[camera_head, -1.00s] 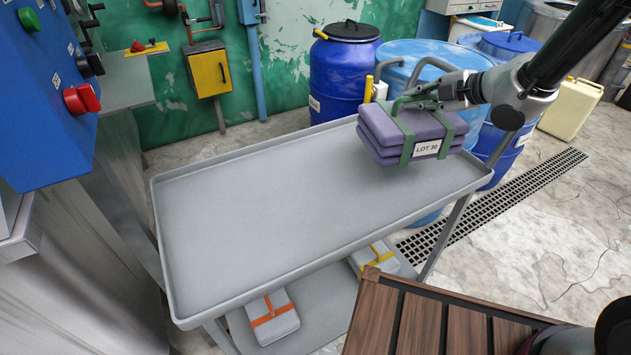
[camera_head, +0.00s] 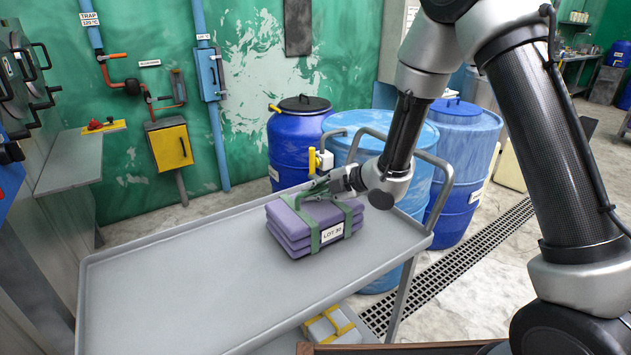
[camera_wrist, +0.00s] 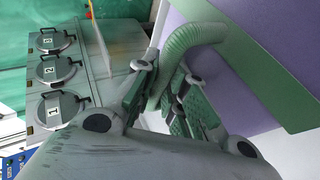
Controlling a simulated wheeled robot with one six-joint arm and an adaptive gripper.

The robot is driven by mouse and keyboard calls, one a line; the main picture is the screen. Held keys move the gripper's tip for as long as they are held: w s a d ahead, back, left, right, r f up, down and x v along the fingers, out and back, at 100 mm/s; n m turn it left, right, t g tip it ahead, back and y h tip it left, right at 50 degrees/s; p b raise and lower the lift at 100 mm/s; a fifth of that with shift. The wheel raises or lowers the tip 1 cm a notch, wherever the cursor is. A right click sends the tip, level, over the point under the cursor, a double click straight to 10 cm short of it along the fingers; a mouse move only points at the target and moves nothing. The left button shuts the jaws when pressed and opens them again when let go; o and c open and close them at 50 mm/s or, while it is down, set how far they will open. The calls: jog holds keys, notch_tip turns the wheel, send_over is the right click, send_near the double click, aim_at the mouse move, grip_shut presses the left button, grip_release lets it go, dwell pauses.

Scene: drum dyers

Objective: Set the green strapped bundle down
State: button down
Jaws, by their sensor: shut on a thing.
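The green strapped bundle (camera_head: 290,224) is a stack of folded purple cloth with green straps and a LOT 30 label. In the head view it is level at the right end of the grey cart's top tray (camera_head: 170,290), and its underside appears to rest on the tray or be very close to it. My gripper (camera_head: 322,188) is above the bundle, shut on its green handle. In the wrist view the curved handle (camera_wrist: 195,38) passes between the fingers (camera_wrist: 168,92), beside the purple cloth (camera_wrist: 240,75).
The rest of the top tray is bare, with a low raised rim. A looped push rail (camera_head: 435,165) rises at its right end. Blue drums (camera_head: 295,135) stand behind. A grey bundle with a yellow strap (camera_head: 328,328) lies on the lower shelf. A yellow box (camera_head: 170,148) hangs on the wall.

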jog(key=shift+f, duration=0.8)
jog(key=c, duration=1.5)
grip_release()
jog(key=shift+f, duration=0.15)
